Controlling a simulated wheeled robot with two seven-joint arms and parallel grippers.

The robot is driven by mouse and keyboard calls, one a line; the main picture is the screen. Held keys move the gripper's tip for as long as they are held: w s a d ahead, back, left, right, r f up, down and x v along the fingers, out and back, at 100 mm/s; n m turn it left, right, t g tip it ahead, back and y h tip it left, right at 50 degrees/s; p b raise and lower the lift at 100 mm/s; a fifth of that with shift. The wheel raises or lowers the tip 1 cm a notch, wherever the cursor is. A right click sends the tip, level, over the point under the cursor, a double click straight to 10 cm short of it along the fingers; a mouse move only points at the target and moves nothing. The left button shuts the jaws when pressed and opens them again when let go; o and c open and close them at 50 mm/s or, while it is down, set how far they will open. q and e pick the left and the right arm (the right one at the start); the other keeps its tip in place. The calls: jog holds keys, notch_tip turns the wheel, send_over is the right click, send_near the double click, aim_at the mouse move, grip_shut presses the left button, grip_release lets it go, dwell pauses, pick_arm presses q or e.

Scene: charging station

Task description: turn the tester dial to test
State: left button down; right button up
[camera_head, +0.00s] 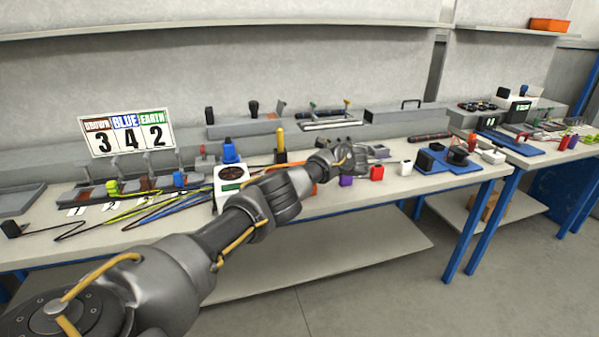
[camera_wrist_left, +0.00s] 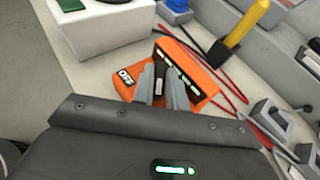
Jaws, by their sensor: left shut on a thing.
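The orange tester (camera_wrist_left: 205,84) lies on the bench in the left wrist view, with several green-lit segments along its face and a black label (camera_wrist_left: 125,77) that I cannot read surely. My left gripper (camera_wrist_left: 162,90) is over the tester, its two grey fingers shut on a small dark dial (camera_wrist_left: 159,76) with a pale mark. The fingers partly hide the dial, so its setting is unclear. In the head view my left arm covers most of the tester, and only a bit of orange (camera_head: 313,189) shows. My right gripper is not in view.
A white box with a round dark top (camera_head: 229,173) stands beside the tester. A yellow-handled tool (camera_head: 281,145) and a blue plug-like piece (camera_head: 230,151) stand behind. Red leads (camera_wrist_left: 232,92) run by the tester. Loose cables (camera_head: 130,211) lie at left. Small coloured blocks (camera_head: 376,173) stand at right.

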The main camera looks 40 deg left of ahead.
pick_arm(q)
jog(key=c, duration=1.4)
grip_release()
jog(key=shift+a, duration=0.1)
